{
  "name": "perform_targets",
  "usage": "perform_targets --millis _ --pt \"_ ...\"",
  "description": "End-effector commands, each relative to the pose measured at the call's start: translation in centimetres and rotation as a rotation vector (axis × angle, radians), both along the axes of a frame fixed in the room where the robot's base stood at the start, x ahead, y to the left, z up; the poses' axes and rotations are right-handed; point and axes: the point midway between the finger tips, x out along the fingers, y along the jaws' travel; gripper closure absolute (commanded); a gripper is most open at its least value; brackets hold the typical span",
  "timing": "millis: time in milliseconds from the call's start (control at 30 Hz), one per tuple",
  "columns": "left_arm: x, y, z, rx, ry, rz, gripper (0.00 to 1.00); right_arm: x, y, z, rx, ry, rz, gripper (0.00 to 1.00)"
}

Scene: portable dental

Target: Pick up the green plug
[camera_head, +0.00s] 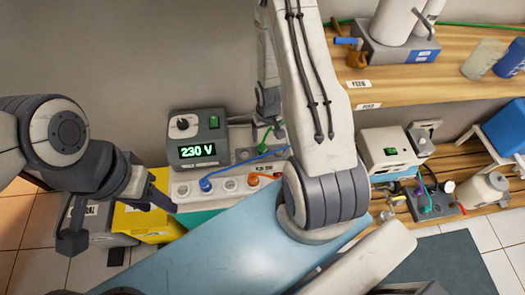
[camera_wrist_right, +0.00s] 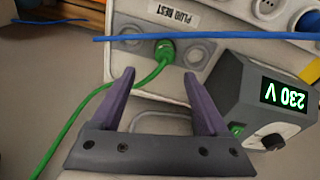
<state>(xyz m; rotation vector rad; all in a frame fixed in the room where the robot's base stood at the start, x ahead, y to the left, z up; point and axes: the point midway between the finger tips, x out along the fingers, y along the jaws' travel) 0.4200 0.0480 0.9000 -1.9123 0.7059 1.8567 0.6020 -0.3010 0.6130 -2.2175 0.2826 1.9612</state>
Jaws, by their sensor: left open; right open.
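The green plug (camera_wrist_right: 166,48) sits in a round recess of a pale panel labelled "PLUG REST" in the right wrist view, with a green cord (camera_wrist_right: 92,105) trailing from it down to the left. The plug also shows small in the head view (camera_head: 264,147). My right gripper (camera_wrist_right: 160,76) is open, its two purple-grey fingers on either side of the plug's line but short of it, with nothing between them. In the head view it is partly hidden behind my arm. My left gripper (camera_head: 121,224) is open and empty at the lower left.
A blue cord (camera_wrist_right: 200,37) crosses in front of the panel close to the green plug. A grey unit reading 230 V (camera_head: 198,140) stands beside it. A socket strip (camera_head: 217,186) holds a blue plug (camera_head: 205,185). A yellow box (camera_head: 150,222) is near my left gripper.

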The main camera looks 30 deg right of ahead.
Motion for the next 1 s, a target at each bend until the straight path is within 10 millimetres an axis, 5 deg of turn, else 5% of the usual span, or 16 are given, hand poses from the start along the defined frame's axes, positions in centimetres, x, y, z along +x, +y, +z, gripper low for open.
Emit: perform_targets --millis 700,1000 --pt "0.0 0.0 -1.4 0.0 0.0 0.0 0.5 1.0 0.7 -9.1 0.001 0.003 0.0 0.22" --pt "0.0 0.0 -1.4 0.0 0.0 0.0 0.5 1.1 0.6 -9.6 0.0 0.001 0.0 0.22"
